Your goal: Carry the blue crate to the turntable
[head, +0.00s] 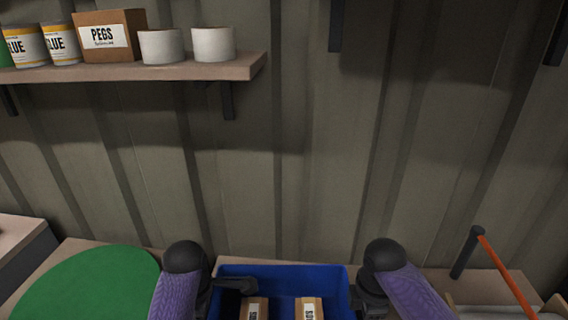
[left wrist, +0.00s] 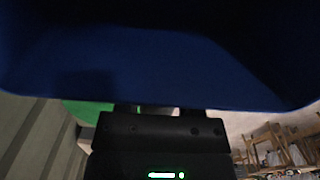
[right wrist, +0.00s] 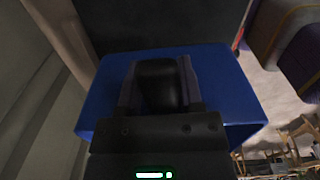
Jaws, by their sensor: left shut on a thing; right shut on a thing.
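The blue crate (head: 283,271) is at the bottom middle of the head view, between my two grippers, with two small brown boxes (head: 254,308) inside. Its lower part is cut off by the frame. My left gripper (head: 232,286) is shut on the crate's left side; the crate's blue wall (left wrist: 160,70) fills much of the left wrist view. My right gripper (right wrist: 160,85) is shut on the crate's right side, with blue wall (right wrist: 225,95) around its fingers. The turntable, a flat green disc (head: 85,285), lies left of the crate, apart from it, its top bare where visible.
A wooden bench (head: 435,284) runs along the corrugated wall (head: 300,150). An orange bar on a dark post (head: 503,272) stands at the right. A shelf (head: 180,68) with tins, rolls and a PEGS box (head: 110,36) hangs at upper left. A grey-sided block (head: 22,250) stands far left.

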